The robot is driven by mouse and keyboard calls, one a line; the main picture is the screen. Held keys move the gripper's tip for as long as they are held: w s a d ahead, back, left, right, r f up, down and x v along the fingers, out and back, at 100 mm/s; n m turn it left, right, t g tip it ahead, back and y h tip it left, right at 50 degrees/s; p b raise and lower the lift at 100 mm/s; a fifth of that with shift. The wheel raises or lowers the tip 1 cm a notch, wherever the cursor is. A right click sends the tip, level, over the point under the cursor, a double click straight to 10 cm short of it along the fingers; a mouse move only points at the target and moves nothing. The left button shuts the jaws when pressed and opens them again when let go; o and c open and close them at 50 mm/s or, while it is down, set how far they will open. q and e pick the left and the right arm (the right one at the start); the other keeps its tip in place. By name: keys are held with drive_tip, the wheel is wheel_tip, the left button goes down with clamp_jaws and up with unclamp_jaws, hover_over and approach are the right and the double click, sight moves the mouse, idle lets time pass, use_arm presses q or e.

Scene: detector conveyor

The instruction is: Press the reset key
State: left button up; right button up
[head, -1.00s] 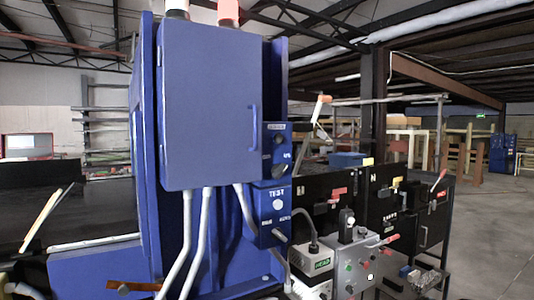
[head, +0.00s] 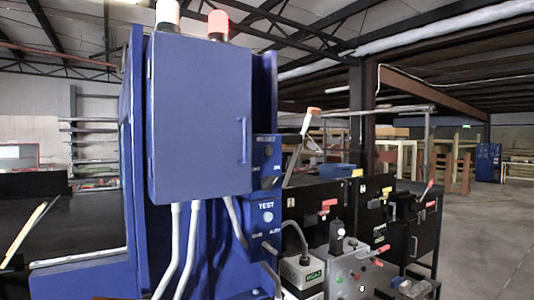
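No key with a readable reset label shows in the head view. A tall blue cabinet (head: 200,120) stands left of centre. On its right side are two small blue control boxes. The upper box (head: 267,163) has a dark round switch and a label too small to read. The lower box (head: 266,222) is marked TEST and has a pale round button (head: 268,217) and a switch below it. I cannot tell which control is the reset key. Neither of my grippers is in view.
White conduits (head: 194,250) run down below the cabinet. Black boxes with red-handled levers (head: 427,190) stand behind the grey panel. A grey box with a green label (head: 303,274) and a cable is beside it. Open concrete floor (head: 490,240) lies at the right.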

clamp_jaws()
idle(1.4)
